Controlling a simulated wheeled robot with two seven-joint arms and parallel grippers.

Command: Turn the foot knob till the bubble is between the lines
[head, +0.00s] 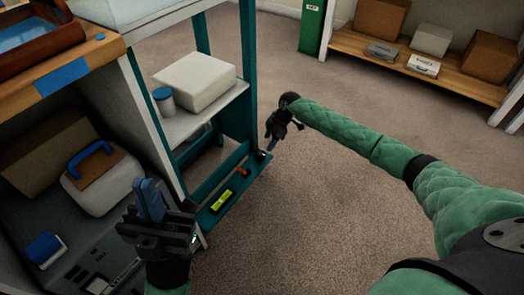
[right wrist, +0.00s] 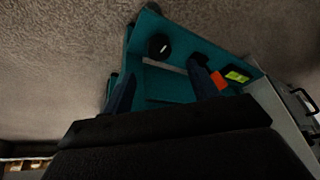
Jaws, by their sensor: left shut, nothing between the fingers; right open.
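The spirit level (head: 221,201) is a yellow-green vial on the lower teal rail of the shelf stand; it also shows in the right wrist view (right wrist: 237,76). Its bubble and lines are too small to read. A round black foot knob with a white mark (right wrist: 159,46) sits at the stand's corner, ahead of my right gripper. My right gripper (head: 272,138) is open and empty beside that corner; its fingers flank the knob in the right wrist view (right wrist: 160,85), apart from it as far as I can tell. My left gripper (head: 148,192) is shut and empty, left of the level.
A red-orange part (head: 242,172) is on the rail near the level. The teal stand (head: 247,75) holds a white box (head: 195,80) and a grey-blue jar (head: 164,100). A cluttered bench (head: 62,75) stands at left. Carpet is clear to the right, with a wooden shelf (head: 400,65) behind.

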